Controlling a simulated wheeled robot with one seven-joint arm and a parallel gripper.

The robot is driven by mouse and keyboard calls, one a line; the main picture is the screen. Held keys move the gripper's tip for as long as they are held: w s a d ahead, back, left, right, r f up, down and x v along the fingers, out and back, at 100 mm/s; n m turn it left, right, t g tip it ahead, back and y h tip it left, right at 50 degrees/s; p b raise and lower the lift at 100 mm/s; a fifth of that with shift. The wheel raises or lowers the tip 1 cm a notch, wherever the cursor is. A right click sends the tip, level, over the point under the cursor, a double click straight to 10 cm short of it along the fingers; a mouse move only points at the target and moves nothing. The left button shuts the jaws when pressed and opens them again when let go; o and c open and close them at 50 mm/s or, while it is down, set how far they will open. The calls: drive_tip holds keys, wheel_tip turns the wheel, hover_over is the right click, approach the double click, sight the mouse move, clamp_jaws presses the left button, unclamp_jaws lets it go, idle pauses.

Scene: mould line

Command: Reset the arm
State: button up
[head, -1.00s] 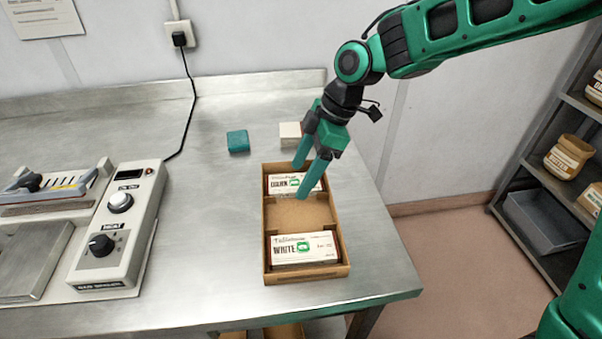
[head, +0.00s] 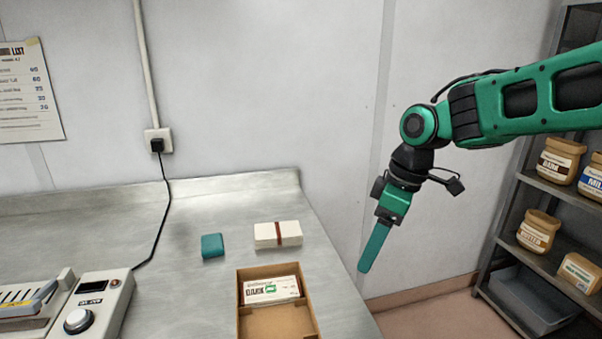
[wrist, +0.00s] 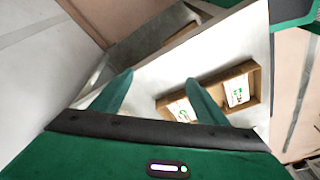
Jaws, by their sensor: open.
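My gripper (head: 375,247) is raised to the right of the table, in front of the wall, and holds nothing. In the head view its fingers line up one behind the other. In the wrist view my gripper (wrist: 158,92) shows two green fingers spread apart with nothing between them. My arm reaches in from the right of the head view.
The metal table (head: 190,290) holds a cardboard box (head: 243,318) with a white labelled pack (head: 271,290) inside. Behind it are a teal block (head: 212,246) and a banded white stack (head: 278,234). A control unit (head: 100,305) stands left. Shelves (head: 510,215) with jars stand right.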

drive_tip(key=s+d+f+m+h, duration=0.1)
drive_tip(key=s+d+m, duration=0.35)
drive_tip(key=d, duration=0.35)
drive_tip(key=s+d+f+m+h, duration=0.1)
drive_tip(key=s+d+m, duration=0.2)
drive_tip(key=d+m, duration=0.35)
drive_tip(key=s+d+f+m, duration=0.3)
drive_tip(key=s+d+m, duration=0.5)
drive_tip(key=s+d, duration=0.4)
drive_tip(key=s, duration=0.3)
drive_tip(key=shift+s+f+g+h, duration=0.15)
drive_tip(key=shift+f+g+h, duration=0.15)
drive_tip(key=shift+f, duration=0.05)
